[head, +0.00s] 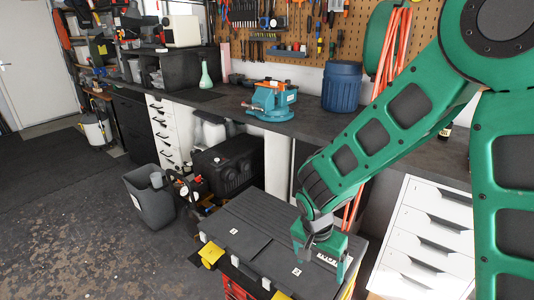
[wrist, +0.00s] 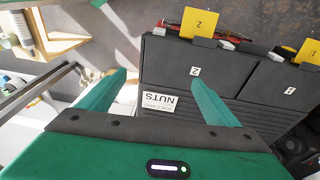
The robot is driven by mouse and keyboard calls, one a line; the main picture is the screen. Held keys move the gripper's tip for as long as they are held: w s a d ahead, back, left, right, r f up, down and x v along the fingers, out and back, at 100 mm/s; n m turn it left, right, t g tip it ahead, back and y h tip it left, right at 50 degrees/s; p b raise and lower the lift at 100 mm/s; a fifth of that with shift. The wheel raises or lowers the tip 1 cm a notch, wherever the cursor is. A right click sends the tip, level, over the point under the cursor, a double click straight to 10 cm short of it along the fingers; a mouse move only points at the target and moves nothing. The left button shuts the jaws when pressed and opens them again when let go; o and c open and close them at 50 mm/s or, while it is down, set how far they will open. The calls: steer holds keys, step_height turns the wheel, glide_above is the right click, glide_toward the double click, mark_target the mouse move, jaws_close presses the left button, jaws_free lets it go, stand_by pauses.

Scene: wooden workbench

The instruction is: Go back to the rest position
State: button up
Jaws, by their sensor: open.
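My gripper (head: 318,250) hangs at the end of my green arm, over the right part of a black toolbox lid (head: 250,230) in the head view. In the wrist view my gripper (wrist: 160,95) shows two green fingers spread wide apart with nothing between them. The toolbox (wrist: 215,75) lies beyond the fingers there, with yellow latches, number labels and a "NUTS" label. I cannot tell the exact gap between the fingers and the lid. The fingertips are hard to make out in the head view.
A dark workbench (head: 230,100) runs behind, with a blue vise (head: 270,101) and a blue barrel (head: 341,87). White drawers (head: 425,235) stand right of the toolbox. A grey bin (head: 150,200) and a black compressor (head: 228,165) stand left. Open floor (head: 70,220) lies at the far left.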

steer(key=s+d+r+g, duration=0.1)
steer(key=s+d+r, duration=0.3)
steer(key=d, duration=0.5)
steer(key=s+d+r, duration=0.2)
steer(key=d+r, duration=0.5)
steer(key=d, duration=0.2)
steer(key=s+d+r+y, duration=0.1)
steer(key=s+d+r, duration=0.2)
steer(key=s, duration=0.4)
steer(key=s+d+r+n+y, duration=0.1)
steer(key=s+d+r, duration=0.2)
steer(key=s+d, duration=0.2)
steer(key=s, duration=0.2)
steer(key=shift+s+d, duration=0.25)
steer(key=shift+s, duration=0.15)
steer(key=shift+w+f, duration=0.3)
steer(key=shift+w, duration=0.35)
